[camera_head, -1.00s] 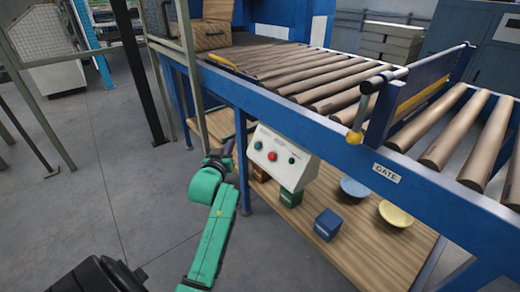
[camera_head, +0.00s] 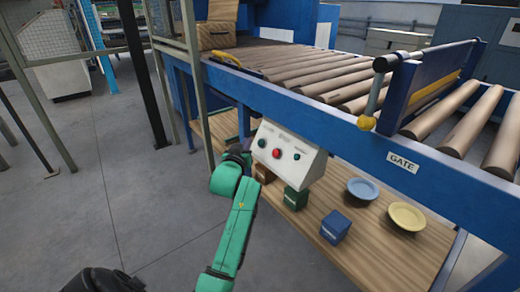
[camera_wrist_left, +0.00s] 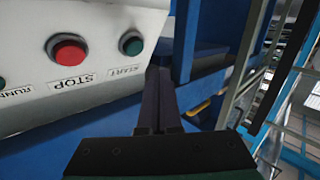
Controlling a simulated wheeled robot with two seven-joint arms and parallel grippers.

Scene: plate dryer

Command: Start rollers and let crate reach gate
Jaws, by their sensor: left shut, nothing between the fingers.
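The wooden crate (camera_head: 216,35) sits at the far left end of the rollers (camera_head: 310,72). The blue gate (camera_head: 428,75) stands across the rollers near its GATE label (camera_head: 402,162). A white control box (camera_head: 290,143) hangs on the frame's near side. In the left wrist view it shows a green START button (camera_wrist_left: 131,42), a red STOP button (camera_wrist_left: 68,50) and a RUNNING lamp (camera_wrist_left: 2,84) cut by the edge. My left gripper (camera_head: 244,148) is shut and empty just left of the box. Its fingertips (camera_wrist_left: 160,78) appear beside START; contact cannot be told. My right gripper is out of view.
A wooden shelf (camera_head: 330,195) under the rollers holds a blue plate (camera_head: 361,190), a yellow plate (camera_head: 407,216), a blue box (camera_head: 335,227) and a green box (camera_head: 295,198). A fence post (camera_head: 193,80) stands left of the frame. Floor at left is clear.

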